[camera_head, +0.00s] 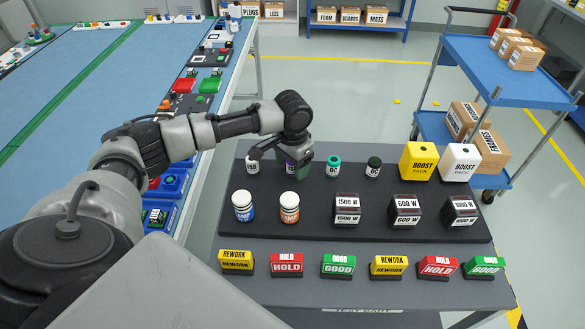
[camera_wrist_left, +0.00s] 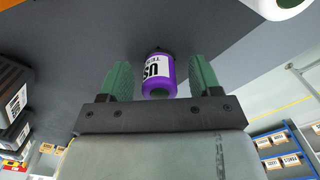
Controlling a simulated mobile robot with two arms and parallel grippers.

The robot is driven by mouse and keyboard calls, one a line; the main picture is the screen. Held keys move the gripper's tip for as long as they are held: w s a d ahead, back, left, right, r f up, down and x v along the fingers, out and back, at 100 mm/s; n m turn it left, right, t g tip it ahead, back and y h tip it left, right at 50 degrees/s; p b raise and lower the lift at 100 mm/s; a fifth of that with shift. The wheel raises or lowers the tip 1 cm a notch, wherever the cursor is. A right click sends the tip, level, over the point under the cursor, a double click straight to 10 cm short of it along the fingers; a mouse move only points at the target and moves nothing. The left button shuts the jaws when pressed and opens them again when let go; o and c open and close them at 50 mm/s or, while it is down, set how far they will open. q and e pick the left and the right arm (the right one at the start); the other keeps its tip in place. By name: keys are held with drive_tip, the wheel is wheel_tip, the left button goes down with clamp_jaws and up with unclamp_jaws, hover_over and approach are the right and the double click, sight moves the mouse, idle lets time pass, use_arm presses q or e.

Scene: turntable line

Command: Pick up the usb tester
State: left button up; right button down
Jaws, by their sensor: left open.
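The usb tester is a small purple cylinder with a white label. In the left wrist view the usb tester (camera_wrist_left: 158,75) stands between the two green fingers of my left gripper (camera_wrist_left: 160,82), with gaps on both sides. In the head view only a bit of purple (camera_head: 290,166) shows, as the gripper hides most of it. My left gripper (camera_head: 281,163) is open at the back row of the dark mat (camera_head: 315,205). My right gripper is in neither view.
Beside the gripper stand a black-capped white tester (camera_head: 253,161), a green-capped tester (camera_head: 333,166) and a black-capped one (camera_head: 373,167). Two bottles (camera_head: 242,206) and several wattage boxes (camera_head: 347,209) stand in front. Boost packs (camera_head: 418,162) are at right.

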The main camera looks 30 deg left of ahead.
use_arm(q)
drive_tip(key=shift+f, duration=0.45)
drive_tip(key=shift+c, duration=0.4)
drive_tip(key=c, duration=0.9)
drive_tip(key=shift+r, duration=0.1)
drive_tip(key=shift+c, duration=0.2)
